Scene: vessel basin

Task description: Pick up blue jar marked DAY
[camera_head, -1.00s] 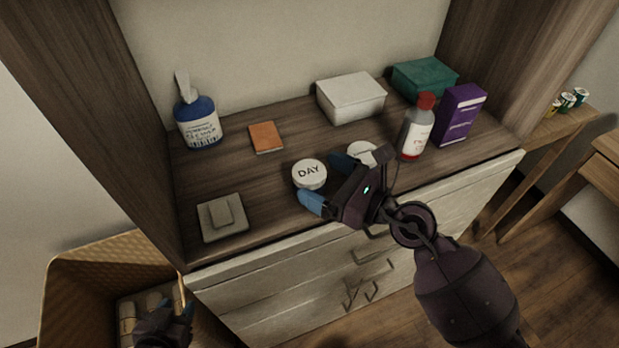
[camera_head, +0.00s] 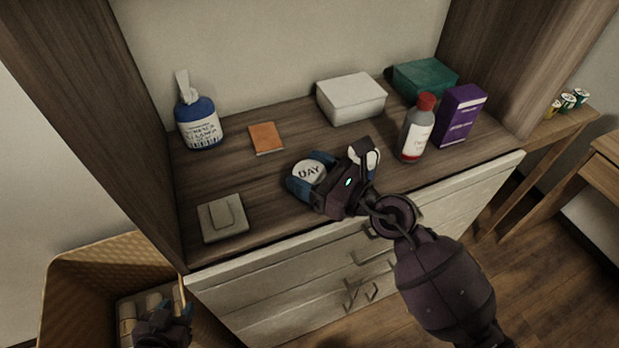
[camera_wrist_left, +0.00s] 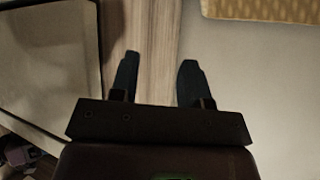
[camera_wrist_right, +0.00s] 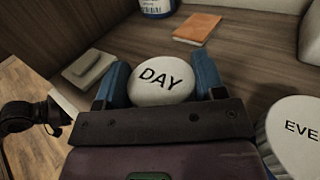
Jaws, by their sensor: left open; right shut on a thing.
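The jar marked DAY (camera_head: 308,171) stands on the wooden shelf top, its white lid with black letters facing up. In the right wrist view its lid (camera_wrist_right: 160,84) sits between both blue fingers; the jar's lower body is mostly hidden. My right gripper (camera_head: 310,173) is shut on this jar, with a finger on either side. A second jar with a white lid (camera_wrist_right: 297,135), lettered "EVE" as far as shows, stands to the right, partly hidden by my gripper in the head view. My left gripper (camera_wrist_left: 157,78) is open and empty, low at the left near the basket.
A white box (camera_head: 351,99), teal box (camera_head: 425,79), red-capped bottle (camera_head: 416,130) and purple box (camera_head: 459,117) stand right. A wicker basket (camera_head: 85,275) is lower left.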

